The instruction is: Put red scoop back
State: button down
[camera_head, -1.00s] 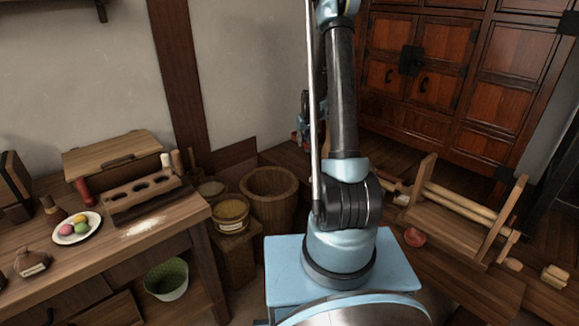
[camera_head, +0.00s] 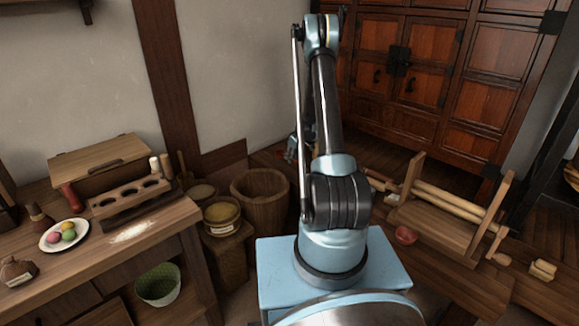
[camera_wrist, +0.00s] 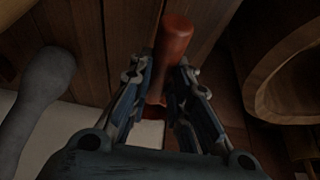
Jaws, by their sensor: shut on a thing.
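A red scoop shows in the wrist view as a smooth red handle (camera_wrist: 175,40) standing between the two fingers. My gripper (camera_wrist: 163,78) is shut on it, with the handle sticking out beyond the fingertips. The lower part of the scoop is mostly hidden by the fingers. In the head view my gripper (camera_head: 291,150) shows small behind my arm, near the wall corner to the right of the wooden tub. A bit of red shows there, too small to make out.
A wooden tub (camera_head: 260,201) and a grain pail (camera_head: 222,216) stand left of my arm. The left table carries a holed wooden rack (camera_head: 131,199) and a plate of coloured balls (camera_head: 64,243). A wooden frame with rollers (camera_head: 438,234) and a red round thing (camera_head: 405,235) are right.

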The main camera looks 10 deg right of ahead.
jog(key=shift+f, duration=2.25)
jog(key=c, duration=1.5)
grip_release()
